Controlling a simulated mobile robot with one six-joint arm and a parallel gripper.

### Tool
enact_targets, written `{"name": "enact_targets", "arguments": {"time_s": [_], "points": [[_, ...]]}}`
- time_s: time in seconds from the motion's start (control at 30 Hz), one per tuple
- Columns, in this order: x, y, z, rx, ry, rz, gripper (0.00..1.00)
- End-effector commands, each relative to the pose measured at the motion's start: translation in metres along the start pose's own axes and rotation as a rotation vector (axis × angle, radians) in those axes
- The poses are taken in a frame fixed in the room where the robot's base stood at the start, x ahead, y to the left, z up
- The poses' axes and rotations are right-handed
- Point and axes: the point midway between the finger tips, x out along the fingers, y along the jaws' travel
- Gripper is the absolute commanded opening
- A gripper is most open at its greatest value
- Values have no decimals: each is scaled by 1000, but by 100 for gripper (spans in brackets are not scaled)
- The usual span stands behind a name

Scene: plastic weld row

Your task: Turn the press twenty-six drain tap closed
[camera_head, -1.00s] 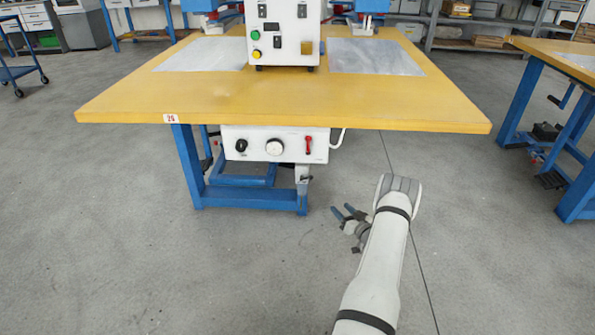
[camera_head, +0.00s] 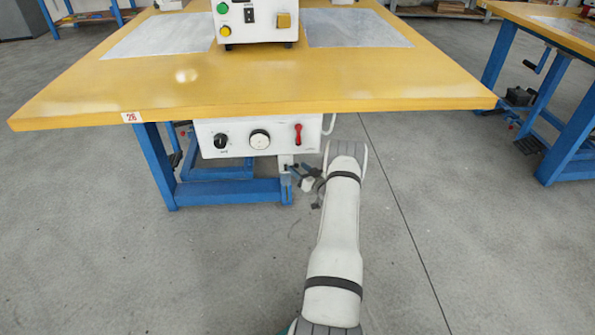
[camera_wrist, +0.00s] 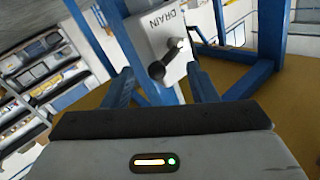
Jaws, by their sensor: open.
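The drain tap (camera_wrist: 168,60) is a dark lever on a white block marked DRAIN (camera_wrist: 150,35) in the wrist view. Its lever lies at a slant, from lower left to upper right. My gripper (camera_wrist: 160,70) is open. Its two blue fingers stand either side of the tap in the picture, with no clear contact. In the head view my gripper (camera_head: 292,173) is just below the right part of the white control box, by the table leg. There the tap is too small and covered to make out. The press table (camera_head: 250,90) carries the number plate 26 (camera_head: 132,117).
The white control box (camera_head: 255,135) under the table edge has a black knob (camera_head: 220,141), a white dial (camera_head: 260,139) and a red lever (camera_head: 298,134). A blue frame (camera_head: 230,192) stands beside my gripper. Floor is clear to the right, up to another table (camera_head: 545,30).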

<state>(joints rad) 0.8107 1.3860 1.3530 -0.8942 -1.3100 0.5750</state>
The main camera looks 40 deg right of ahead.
Motion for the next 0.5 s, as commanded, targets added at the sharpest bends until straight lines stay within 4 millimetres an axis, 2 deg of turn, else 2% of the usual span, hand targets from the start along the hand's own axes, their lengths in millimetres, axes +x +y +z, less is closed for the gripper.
{"name": "enact_targets", "arguments": {"time_s": [0.1,0.37,0.5], "points": [[9,-2,1,-1,-1,-4,53],[11,-4,0,0,-1,-7,53],[11,-4,0,0,-2,-7,41]]}}
